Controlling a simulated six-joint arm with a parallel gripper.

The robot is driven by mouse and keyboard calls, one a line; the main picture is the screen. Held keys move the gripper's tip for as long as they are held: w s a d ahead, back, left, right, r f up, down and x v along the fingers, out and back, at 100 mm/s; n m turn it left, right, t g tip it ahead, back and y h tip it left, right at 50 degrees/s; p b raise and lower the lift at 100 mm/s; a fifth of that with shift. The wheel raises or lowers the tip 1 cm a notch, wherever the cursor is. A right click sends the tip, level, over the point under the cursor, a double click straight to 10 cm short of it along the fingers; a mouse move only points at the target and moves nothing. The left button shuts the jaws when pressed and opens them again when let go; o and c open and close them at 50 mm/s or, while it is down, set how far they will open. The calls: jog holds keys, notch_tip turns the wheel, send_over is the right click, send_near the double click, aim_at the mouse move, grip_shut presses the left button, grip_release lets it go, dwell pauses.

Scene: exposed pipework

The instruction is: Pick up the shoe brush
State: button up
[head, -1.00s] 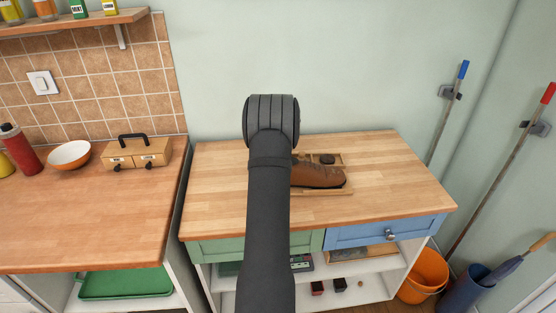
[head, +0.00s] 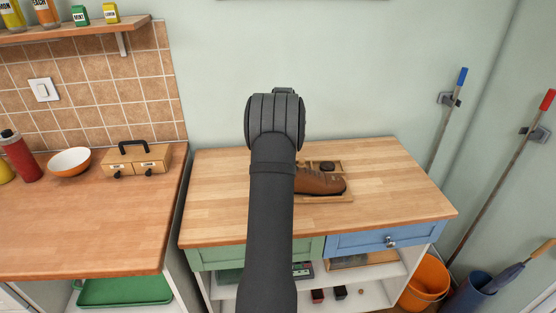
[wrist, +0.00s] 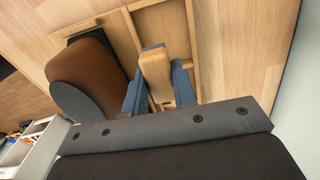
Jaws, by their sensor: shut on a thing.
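In the wrist view my gripper (wrist: 159,82) is shut, its two blue-grey fingers on either side of a pale wooden piece, which I take to be the shoe brush (wrist: 156,72). The wooden tray (wrist: 163,20) with divided compartments lies behind it. I cannot tell whether the brush is clear of the tray. The brown shoe (wrist: 95,72) is left of the fingers. In the head view my arm hides the gripper and the brush; the shoe (head: 320,181) and the tray's front edge (head: 325,198) show right of the arm.
A dark round item (head: 327,166) sits at the back of the tray. The wooden worktop (head: 400,190) is clear to the right and left. A counter on the left holds a drawer box (head: 136,160) and a bowl (head: 70,161).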

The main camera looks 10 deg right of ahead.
jog(key=s+d+r, duration=0.6)
jog(key=d, duration=0.1)
jog(key=shift+d, duration=0.3)
jog(key=shift+s, duration=0.1)
